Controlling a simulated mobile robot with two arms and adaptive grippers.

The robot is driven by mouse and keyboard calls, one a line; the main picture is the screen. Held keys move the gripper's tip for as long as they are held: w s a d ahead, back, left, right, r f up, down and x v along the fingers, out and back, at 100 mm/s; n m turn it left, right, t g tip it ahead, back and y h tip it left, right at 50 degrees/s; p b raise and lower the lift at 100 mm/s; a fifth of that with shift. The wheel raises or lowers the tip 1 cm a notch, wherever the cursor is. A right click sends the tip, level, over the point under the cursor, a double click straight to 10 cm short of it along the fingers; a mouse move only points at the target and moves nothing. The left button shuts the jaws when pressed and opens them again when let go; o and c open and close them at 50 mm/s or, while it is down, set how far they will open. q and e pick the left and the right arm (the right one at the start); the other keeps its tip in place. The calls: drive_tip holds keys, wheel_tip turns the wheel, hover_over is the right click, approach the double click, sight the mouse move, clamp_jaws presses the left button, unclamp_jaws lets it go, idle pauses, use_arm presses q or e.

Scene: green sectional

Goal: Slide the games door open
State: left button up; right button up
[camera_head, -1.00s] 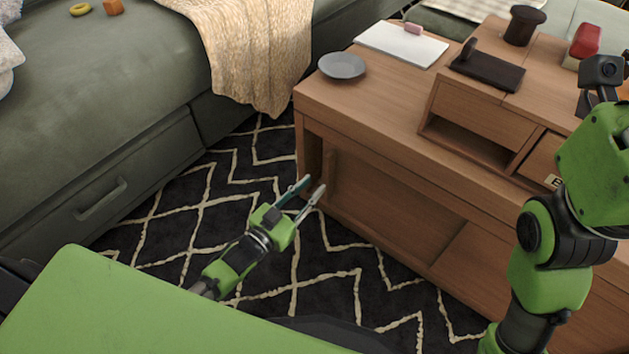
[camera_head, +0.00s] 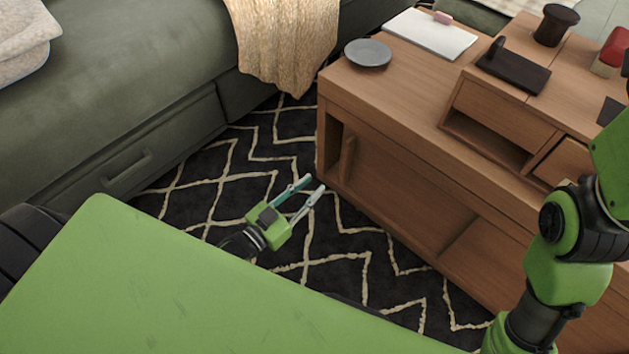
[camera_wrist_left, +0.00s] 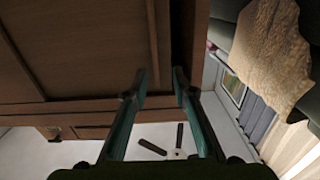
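The games door (camera_head: 400,190) is a flat wooden panel in the low cabinet's front, with an upright bar handle (camera_head: 348,157) near its left edge. A dark gap lies between that edge and the cabinet's left post. My left gripper (camera_head: 315,183) is open and empty, low over the rug by the cabinet's lower left corner, left of and below the handle. In the left wrist view, the open fingers (camera_wrist_left: 160,80) point toward the wooden front, and the bar handle (camera_wrist_left: 152,45) shows beyond them. I see no contact. My right gripper is outside the view.
The wooden cabinet (camera_head: 385,105) holds a grey plate (camera_head: 368,53), a white board (camera_head: 430,33) and a dark block (camera_head: 513,70) on top. A green sofa (camera_head: 110,90) with a draped blanket stands left. Patterned rug (camera_head: 215,180) lies between them. My right arm stands in front of the cabinet's right part.

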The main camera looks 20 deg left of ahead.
use_arm(q)
drive_tip(key=shift+p+v, duration=0.6)
drive_tip(key=shift+v, duration=1.55)
